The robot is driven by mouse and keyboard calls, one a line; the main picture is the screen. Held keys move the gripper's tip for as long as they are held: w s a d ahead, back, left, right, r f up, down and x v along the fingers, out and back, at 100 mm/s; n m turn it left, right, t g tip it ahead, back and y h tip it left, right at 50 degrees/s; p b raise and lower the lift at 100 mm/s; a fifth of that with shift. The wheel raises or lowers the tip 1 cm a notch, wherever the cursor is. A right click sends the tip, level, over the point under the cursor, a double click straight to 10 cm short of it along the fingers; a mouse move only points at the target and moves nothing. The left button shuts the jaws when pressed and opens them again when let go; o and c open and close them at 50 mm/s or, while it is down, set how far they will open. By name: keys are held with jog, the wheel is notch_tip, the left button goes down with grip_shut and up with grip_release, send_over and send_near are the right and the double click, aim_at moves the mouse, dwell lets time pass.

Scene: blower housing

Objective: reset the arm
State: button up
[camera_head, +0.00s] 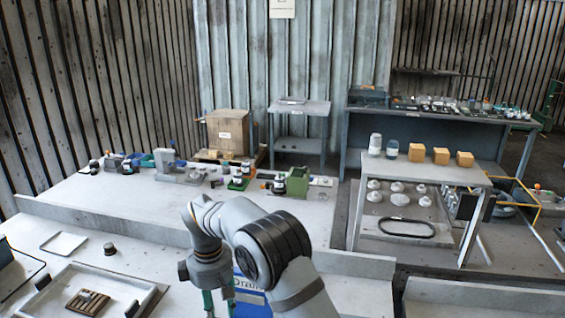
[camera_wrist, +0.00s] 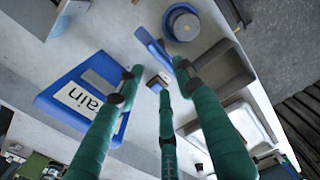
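My gripper (camera_wrist: 160,76) has several green fingers, spread apart with no object visibly held between them. In the head view my grey arm reaches over the front bench, and the green fingers (camera_head: 208,301) point down at the bottom edge, partly cut off. The sign's blue plate also shows in the wrist view (camera_wrist: 62,117), beside and below the left finger. I cannot tell whether any finger touches it.
A round grey container (camera_wrist: 183,24) and a grey tray (camera_wrist: 230,63) lie near the fingertips in the wrist view. A raised ledge (camera_head: 95,219) runs behind.

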notch_tip(320, 180, down, 7)
jog(key=shift+r, duration=0.15)
jog(key=shift+r, duration=0.1)
dwell(0.3)
